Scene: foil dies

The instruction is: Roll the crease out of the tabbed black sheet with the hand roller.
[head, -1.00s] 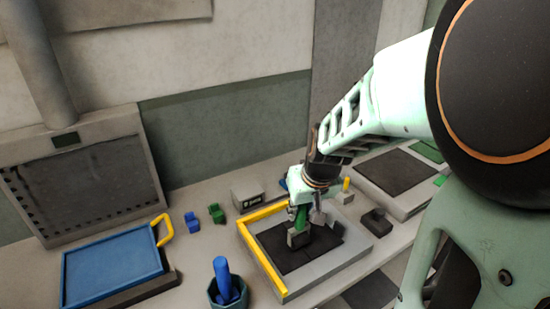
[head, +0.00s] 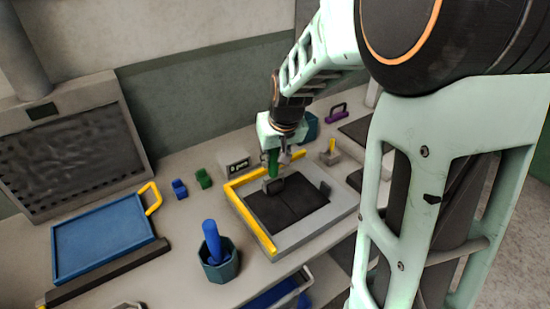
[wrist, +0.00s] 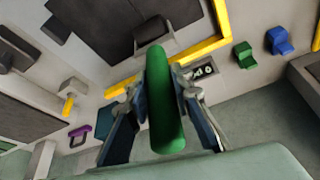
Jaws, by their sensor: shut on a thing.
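My gripper (head: 277,158) is shut on the green handle (head: 273,164) of the hand roller, which also fills the middle of the wrist view (wrist: 163,105). The roller's dark grey head (head: 273,186) is at the back edge of the black sheet (head: 290,207), near the yellow fence; I cannot tell whether it touches the sheet. The sheet lies on a grey plate (head: 318,228) inside the L-shaped yellow fence (head: 250,217). A faint line crosses the sheet. A small dark piece, perhaps its tab (head: 325,188), stands at its right edge.
A grey block with a yellow peg (head: 330,154) and a labelled box (head: 237,166) stand behind the plate. A teal cup holding a blue-handled tool (head: 213,240) stands at front left. A blue tray (head: 105,245) lies farther left. Small blue (head: 180,188) and green (head: 203,178) pieces sit behind.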

